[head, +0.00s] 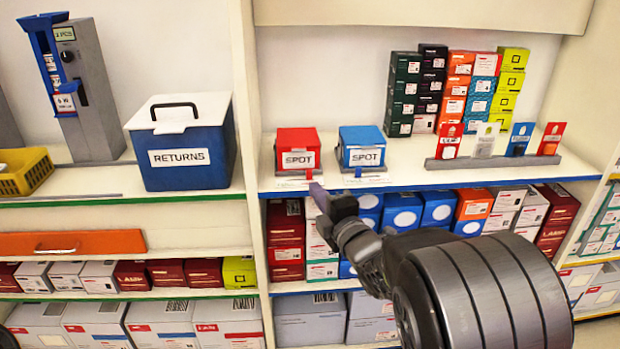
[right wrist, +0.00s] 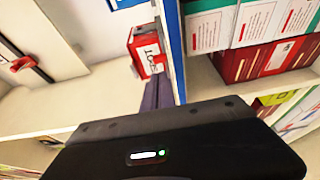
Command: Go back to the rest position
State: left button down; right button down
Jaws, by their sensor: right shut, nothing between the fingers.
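My right gripper (head: 322,197) is shut and empty. It is in front of the shelf edge, just below and right of the red SPOT box (head: 298,149). Its thin grey fingers show edge-on in the right wrist view (right wrist: 158,94), pointing towards the red SPOT box (right wrist: 147,50). My right arm comes in from the lower right and hides part of the lower shelf. I do not see my left gripper.
The blue SPOT box (head: 362,147) stands right of the red one. A blue RETURNS bin (head: 190,174) with a white lid stands left of the upright divider (head: 245,100). A grey card rack (head: 490,160) is on the right. Packed boxes fill the lower shelves.

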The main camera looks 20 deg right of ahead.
jog(key=shift+s+a, duration=0.1)
jog(key=shift+s, duration=0.65)
jog(key=shift+f, duration=0.1)
